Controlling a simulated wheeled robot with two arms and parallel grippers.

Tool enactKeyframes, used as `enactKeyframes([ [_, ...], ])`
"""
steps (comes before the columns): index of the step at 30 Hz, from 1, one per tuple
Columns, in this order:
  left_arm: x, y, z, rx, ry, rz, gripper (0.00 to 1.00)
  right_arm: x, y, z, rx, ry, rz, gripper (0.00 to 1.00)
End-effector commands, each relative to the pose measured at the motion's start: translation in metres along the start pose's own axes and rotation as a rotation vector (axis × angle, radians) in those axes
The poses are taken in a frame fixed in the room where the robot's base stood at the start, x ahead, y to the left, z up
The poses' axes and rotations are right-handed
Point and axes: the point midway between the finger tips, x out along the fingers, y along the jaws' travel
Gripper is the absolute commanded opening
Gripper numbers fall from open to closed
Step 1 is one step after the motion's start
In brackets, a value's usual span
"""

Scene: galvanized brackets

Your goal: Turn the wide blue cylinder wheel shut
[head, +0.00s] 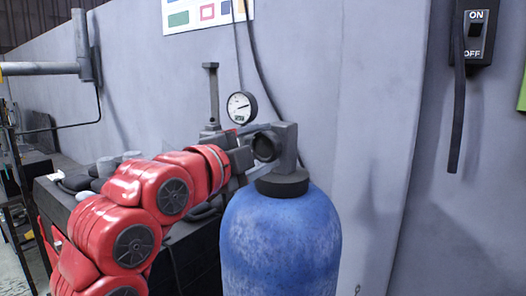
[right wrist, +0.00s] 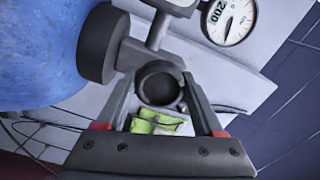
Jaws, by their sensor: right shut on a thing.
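The wide blue cylinder (head: 280,240) stands upright at the lower middle of the head view, and its side fills the upper left of the right wrist view (right wrist: 40,50). It has a dark collar (head: 282,184) and a grey valve on top. The dark round wheel (head: 266,147) sits on the valve's left side. In the right wrist view the wheel (right wrist: 158,84) lies between the two fingers. My right gripper (right wrist: 160,92) is shut on it, reaching in from the left in the head view (head: 250,147). My left gripper is not in view.
A round gauge (head: 241,107) is just behind the valve. A dark bench (head: 190,255) with small grey parts is behind my red right arm. A grey wall stands close behind, with an ON/OFF switch box (head: 476,32) and hanging cable at right.

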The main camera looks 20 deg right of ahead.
Motion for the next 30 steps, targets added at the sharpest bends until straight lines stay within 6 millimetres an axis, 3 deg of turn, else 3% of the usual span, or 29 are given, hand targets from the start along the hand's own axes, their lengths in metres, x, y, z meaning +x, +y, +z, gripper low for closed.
enactKeyframes([
  [18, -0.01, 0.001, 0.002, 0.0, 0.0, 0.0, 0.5, 0.0, 0.0, 0.0, 0.55, 0.002, 0.001, 0.14],
  [30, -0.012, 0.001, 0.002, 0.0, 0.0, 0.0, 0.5, 0.0, 0.0, 0.0, 0.745, 0.001, 0.003, 0.14],
])
